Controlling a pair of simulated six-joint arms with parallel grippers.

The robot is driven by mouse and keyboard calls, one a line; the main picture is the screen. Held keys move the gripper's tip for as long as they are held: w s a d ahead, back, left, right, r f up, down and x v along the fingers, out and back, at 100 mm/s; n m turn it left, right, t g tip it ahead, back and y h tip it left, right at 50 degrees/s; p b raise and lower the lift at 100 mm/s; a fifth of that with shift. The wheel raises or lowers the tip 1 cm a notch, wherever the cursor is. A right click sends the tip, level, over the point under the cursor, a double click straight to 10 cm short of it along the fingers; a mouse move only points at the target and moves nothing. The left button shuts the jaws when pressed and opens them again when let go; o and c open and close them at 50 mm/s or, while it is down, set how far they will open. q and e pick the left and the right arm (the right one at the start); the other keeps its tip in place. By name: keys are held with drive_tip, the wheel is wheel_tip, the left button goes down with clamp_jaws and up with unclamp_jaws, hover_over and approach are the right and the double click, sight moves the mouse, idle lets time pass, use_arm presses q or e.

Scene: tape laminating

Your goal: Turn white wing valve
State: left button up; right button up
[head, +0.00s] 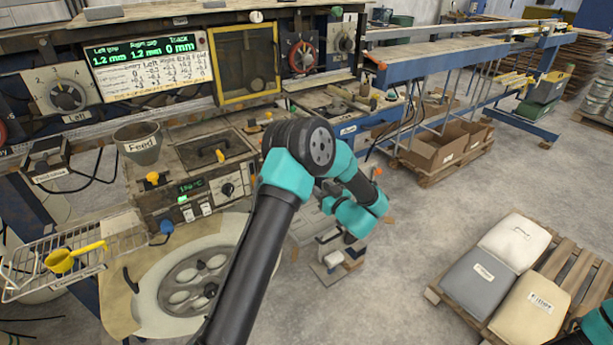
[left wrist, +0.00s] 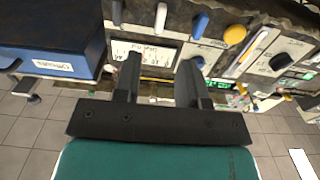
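A white wing-shaped handle (left wrist: 161,18), which looks like the white wing valve, shows at the top of the left wrist view. A blue handle (left wrist: 199,26) is just right of it. I cannot pick out the white valve with certainty in the head view, where my arm covers part of the machine. My left gripper (left wrist: 160,78) is open, its two dark fingers apart with nothing between them. The white handle appears beyond the fingertips, apart from them. In the head view the left arm's teal wrist shows, but its fingers are not clear. My right gripper is out of view.
A yellow knob (left wrist: 235,34) sits right of the blue handle. A blue box (left wrist: 50,45) is at the left of the wrist view. Sacks on a pallet (head: 565,270) lie right; floor between is clear.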

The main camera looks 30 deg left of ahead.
use_arm(q)
drive_tip(key=x, duration=0.9)
drive_tip(key=shift+a, duration=0.25)
drive_tip(key=shift+w, duration=0.1)
drive_tip(key=shift+c, duration=0.4)
clamp_jaws()
